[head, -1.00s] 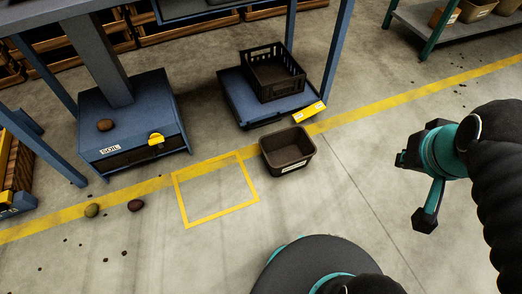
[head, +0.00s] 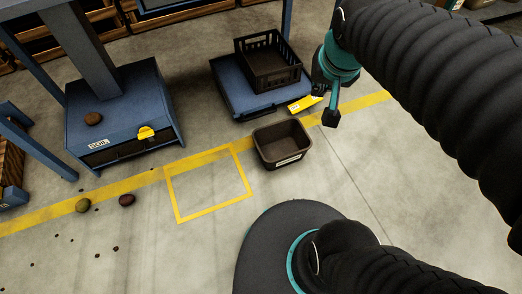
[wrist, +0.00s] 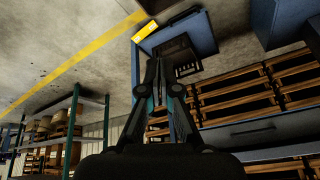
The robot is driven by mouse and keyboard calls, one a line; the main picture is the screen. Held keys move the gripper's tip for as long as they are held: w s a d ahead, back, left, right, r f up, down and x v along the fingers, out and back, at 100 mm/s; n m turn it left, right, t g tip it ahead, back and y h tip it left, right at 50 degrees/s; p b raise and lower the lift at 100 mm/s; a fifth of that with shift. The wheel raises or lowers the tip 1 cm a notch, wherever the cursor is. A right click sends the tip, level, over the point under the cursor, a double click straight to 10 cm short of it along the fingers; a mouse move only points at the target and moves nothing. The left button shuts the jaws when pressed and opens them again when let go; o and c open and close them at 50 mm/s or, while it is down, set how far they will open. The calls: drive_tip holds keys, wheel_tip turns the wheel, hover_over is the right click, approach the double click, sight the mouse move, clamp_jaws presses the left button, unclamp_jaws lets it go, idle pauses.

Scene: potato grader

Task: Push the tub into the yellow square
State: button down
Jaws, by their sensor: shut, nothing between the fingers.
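The tub (head: 283,147) is a dark, open, empty box with a white label on its front. It stands upright on the concrete floor, just right of the yellow square (head: 214,208) and outside its outline. The square is a taped outline with bare floor inside. My gripper (head: 328,112) is shut and empty, up and to the right of the tub in the head view, apart from it. Its closed fingers also show in the wrist view (wrist: 157,70).
A black crate (head: 268,68) sits on a blue platform (head: 232,96) behind the tub. A blue soil box (head: 125,112) stands behind the square to the left. Potatoes (head: 126,200) and small clods lie on the floor at left. A yellow floor line (head: 60,214) crosses behind the square.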

drive_tip(key=w+a+f+m+g+b, duration=0.15)
drive_tip(key=w+f+m, duration=0.25)
drive_tip(key=w+f, duration=0.7)
drive_tip(key=m+g+b, duration=0.3)
drive_tip(key=m, duration=0.5)
hover_over(272, 156)
wheel_tip(272, 156, down, 38)
wheel_tip(272, 156, down, 11)
drive_tip(key=shift+f, duration=0.1)
drive_tip(key=a, duration=0.2)
drive_tip(key=s+a, duration=0.1)
drive_tip(key=shift+a+r, duration=0.15)
drive_tip(key=shift+r, duration=0.15)
drive_tip(key=shift+s+a, duration=0.15)
drive_tip(key=shift+a, duration=0.2)
